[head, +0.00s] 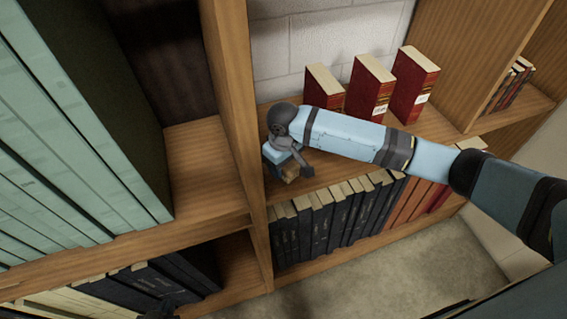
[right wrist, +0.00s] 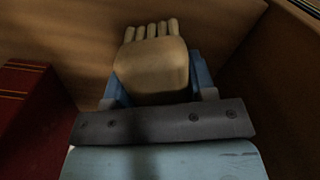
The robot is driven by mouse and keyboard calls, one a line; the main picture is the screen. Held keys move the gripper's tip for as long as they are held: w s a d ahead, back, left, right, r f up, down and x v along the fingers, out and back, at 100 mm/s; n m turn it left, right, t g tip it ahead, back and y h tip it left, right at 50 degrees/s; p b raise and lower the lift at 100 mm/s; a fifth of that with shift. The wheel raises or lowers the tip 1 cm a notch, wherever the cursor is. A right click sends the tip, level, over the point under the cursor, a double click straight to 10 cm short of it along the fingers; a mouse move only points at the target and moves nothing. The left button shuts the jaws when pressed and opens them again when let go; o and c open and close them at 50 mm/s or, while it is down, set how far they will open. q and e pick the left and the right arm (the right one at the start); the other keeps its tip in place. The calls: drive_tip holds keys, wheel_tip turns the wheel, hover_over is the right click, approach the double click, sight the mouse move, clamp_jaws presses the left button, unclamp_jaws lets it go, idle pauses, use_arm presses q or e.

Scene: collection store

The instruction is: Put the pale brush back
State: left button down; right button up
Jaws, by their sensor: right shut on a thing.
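The pale brush (right wrist: 150,68) is in the right wrist view, a tan wooden block with several pale finger-like tufts at its far end. My right gripper (right wrist: 158,88) has its blue fingers on both sides of it and is shut on it. In the head view my right arm reaches in from the right, and the right gripper (head: 285,164) is low inside the middle shelf bay, close to its left upright. Only a small tan part of the brush (head: 291,174) shows there, and the wrist hides the rest.
Three red books (head: 369,90) stand on the same shelf (head: 334,171), behind my arm. The wooden upright (head: 236,112) is close left of the gripper. Dark and orange books (head: 330,217) fill the bay below. Large pale green volumes (head: 75,125) stand at the left.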

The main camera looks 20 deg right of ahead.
drive_tip(key=shift+f, duration=0.15)
drive_tip(key=o, duration=0.9)
drive_tip(key=shift+o, duration=0.2)
drive_tip(key=shift+r, duration=0.2)
wheel_tip(320, 180, up, 11)
drive_tip(key=shift+r+b, duration=0.15)
drive_tip(key=shift+b, duration=0.4)
drive_tip(key=shift+r, duration=0.3)
drive_tip(key=shift+f, duration=0.1)
